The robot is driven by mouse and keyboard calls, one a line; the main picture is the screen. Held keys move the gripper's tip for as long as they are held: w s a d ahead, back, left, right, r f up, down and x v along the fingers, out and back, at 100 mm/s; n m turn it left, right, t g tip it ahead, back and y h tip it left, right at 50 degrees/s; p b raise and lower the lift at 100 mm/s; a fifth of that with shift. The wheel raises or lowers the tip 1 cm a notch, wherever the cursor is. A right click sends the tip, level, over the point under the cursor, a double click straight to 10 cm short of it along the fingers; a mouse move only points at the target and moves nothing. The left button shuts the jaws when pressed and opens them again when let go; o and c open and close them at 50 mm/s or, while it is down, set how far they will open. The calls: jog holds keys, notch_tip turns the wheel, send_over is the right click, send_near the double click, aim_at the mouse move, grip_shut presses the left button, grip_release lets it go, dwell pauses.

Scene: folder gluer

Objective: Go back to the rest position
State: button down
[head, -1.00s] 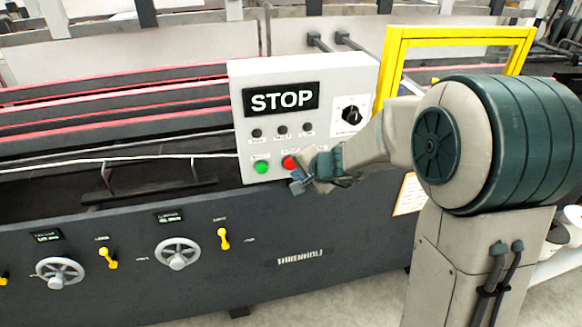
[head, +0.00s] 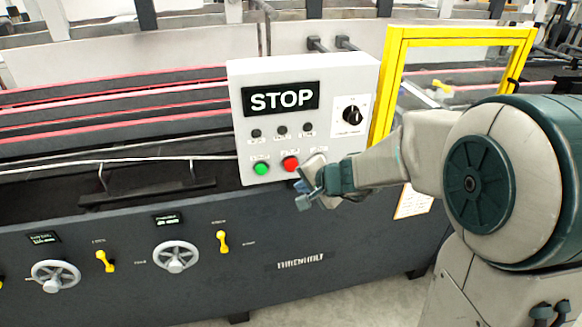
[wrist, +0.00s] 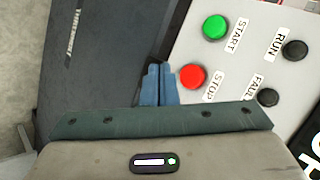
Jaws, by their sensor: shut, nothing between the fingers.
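My gripper (head: 303,194) is in front of the lower right part of the control panel (head: 350,80), just below and right of the red button (head: 290,163). In the wrist view the two blue fingers (wrist: 157,84) are together and empty, beside the red STOP button (wrist: 192,76). Whether they touch the panel cannot be told. My arm stretches in from the right of the head view.
The panel carries a green START button (head: 261,169), a black knob (head: 352,115) and a display reading STOP (head: 281,98). A yellow frame (head: 388,80) stands right of it. Handwheels (head: 176,257) and yellow levers (head: 222,241) line the machine front. Grey floor shows below.

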jog(key=s+d+n+g+h, duration=0.1)
jog(key=s+d, duration=0.3)
jog(key=s, duration=0.4)
jog(key=s+d+r+n+g+h, duration=0.1)
jog(key=s+d+n+g+h, duration=0.1)
jog(key=s, duration=0.5)
jog(key=s+d+r+n+g+h, duration=0.1)
jog(key=s+d+n+h, duration=0.2)
jog(key=s+d, duration=0.5)
jog(key=shift+s+d+n+g, duration=0.2)
jog(key=shift+s+n+g, duration=0.15)
jog(key=shift+n, duration=0.45)
jog(key=shift+w+r, duration=0.1)
